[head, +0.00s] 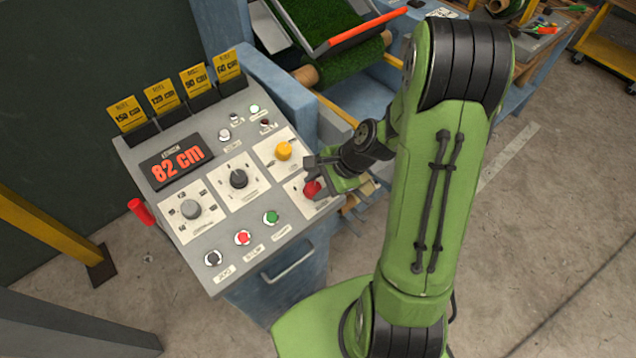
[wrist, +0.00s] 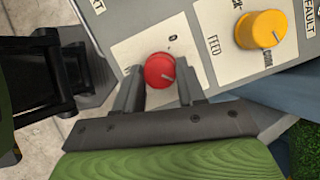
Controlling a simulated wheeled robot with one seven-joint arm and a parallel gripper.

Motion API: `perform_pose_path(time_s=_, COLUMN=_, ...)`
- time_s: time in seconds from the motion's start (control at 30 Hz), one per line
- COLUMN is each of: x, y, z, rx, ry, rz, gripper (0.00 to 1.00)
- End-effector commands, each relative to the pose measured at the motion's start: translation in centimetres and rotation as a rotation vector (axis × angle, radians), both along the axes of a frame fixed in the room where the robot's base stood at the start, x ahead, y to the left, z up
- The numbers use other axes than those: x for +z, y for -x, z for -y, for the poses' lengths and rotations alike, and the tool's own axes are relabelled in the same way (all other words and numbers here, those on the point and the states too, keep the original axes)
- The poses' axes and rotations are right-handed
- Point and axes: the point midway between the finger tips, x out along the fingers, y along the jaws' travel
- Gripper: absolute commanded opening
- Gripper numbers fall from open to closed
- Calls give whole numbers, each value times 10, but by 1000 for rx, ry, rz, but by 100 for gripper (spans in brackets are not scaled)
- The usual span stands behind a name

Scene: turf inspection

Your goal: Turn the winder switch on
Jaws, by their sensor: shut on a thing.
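The winder switch is a red round knob (head: 312,189) on a white plate at the right end of the grey control panel (head: 205,238). In the wrist view the red knob (wrist: 160,70) sits between my two dark fingers, and its pale pointer line slants toward the lower right. A "0" mark shows on the plate above it; other marks are partly hidden. My gripper (head: 318,180) is shut on the knob from the right side of the panel. It also shows in the wrist view (wrist: 158,88).
A yellow feed knob (head: 283,151) is close beside the red one. A green turf roll (head: 350,62) lies behind.

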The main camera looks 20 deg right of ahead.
Motion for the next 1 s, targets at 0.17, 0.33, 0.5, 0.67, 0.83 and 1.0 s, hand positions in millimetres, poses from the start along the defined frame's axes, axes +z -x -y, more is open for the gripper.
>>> perform_pose_path(time_s=0.17, x=0, y=0, z=0, rx=-1, ry=0, rz=0, gripper=52)
perform_pose_path(time_s=0.33, x=0, y=0, z=0, rx=0, ry=0, rz=0, gripper=65)
perform_pose_path(time_s=0.5, x=0, y=0, z=0, rx=0, ry=0, rz=0, gripper=65)
perform_pose_path(time_s=0.67, x=18, y=4, z=9, rx=-3, ry=2, rz=4, gripper=65)
perform_pose_path(time_s=0.83, x=60, y=17, z=30, rx=-6, ry=4, rz=5, gripper=65)
perform_pose_path(time_s=1.0, x=101, y=31, z=50, rx=-4, ry=3, rz=4, gripper=65)
